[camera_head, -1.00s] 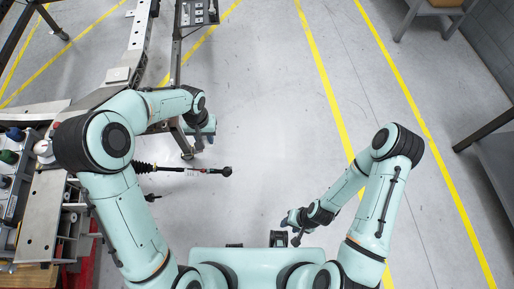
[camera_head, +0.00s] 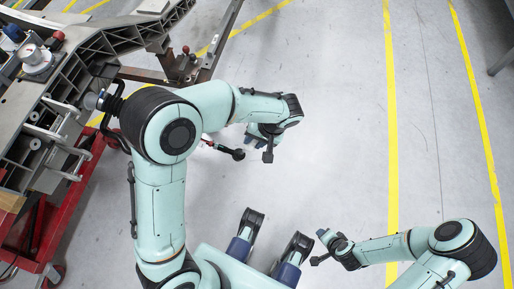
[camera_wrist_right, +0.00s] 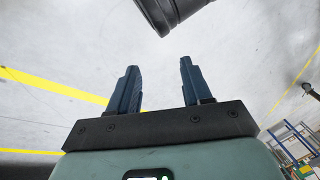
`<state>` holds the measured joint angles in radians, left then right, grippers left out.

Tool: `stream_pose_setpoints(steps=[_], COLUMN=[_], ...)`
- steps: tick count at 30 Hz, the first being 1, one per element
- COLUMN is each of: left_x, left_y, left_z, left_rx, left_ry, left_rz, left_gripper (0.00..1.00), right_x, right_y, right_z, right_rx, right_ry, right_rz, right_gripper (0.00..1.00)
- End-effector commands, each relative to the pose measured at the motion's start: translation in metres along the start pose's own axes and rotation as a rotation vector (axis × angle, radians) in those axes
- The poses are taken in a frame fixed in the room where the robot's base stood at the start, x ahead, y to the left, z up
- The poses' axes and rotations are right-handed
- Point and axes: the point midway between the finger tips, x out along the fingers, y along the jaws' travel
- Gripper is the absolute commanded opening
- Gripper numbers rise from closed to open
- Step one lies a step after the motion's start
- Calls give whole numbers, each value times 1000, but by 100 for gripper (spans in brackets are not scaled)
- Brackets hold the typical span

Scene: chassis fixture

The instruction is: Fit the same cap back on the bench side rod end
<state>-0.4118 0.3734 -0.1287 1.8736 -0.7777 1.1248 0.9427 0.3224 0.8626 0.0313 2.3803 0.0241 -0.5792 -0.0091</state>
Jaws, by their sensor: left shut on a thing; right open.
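The rod end (camera_head: 238,154), a dark ball-shaped tip on a rod with a red mark, sticks out from behind my left arm in the head view. The rest of the rod is mostly hidden by that arm. My left gripper (camera_head: 252,139) is just right of and slightly above the rod end in the picture, pointing down. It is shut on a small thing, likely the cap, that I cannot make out. Whether it touches the rod end I cannot tell. My right gripper (camera_head: 323,234) is at the lower right, away from the rod; its fingers (camera_wrist_right: 160,88) are open and empty.
The grey chassis frame (camera_head: 105,38) and a red cart (camera_head: 75,190) with fixture parts stand at left, close to my left elbow. A table edge (camera_head: 501,58) shows at the top right. The floor with yellow lines (camera_head: 392,130) is clear at centre and right.

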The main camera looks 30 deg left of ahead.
Motion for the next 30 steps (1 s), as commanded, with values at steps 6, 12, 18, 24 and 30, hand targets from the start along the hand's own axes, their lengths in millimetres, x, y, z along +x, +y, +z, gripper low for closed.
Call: stream_pose_setpoints(steps=[6,12,18,24,30], left_x=[21,23,32,40,49], left_y=[7,6,6,5,5], left_z=[-3,-2,-2,-2,-2], left_rx=[-27,-31,-30,-30,-30], left_ry=[-9,-11,-12,-12,-12], left_rz=[-45,-52,-51,-51,-51], left_gripper=[0,0,0,0,0], right_x=[32,35,43,52,60], right_y=[8,12,21,31,41], right_z=[-13,-10,1,14,27], right_rx=[3,7,16,27,38], right_ry=[43,35,-2,-42,-82], right_rz=[3,9,25,42,60], right_gripper=[49,49,49,49,49])
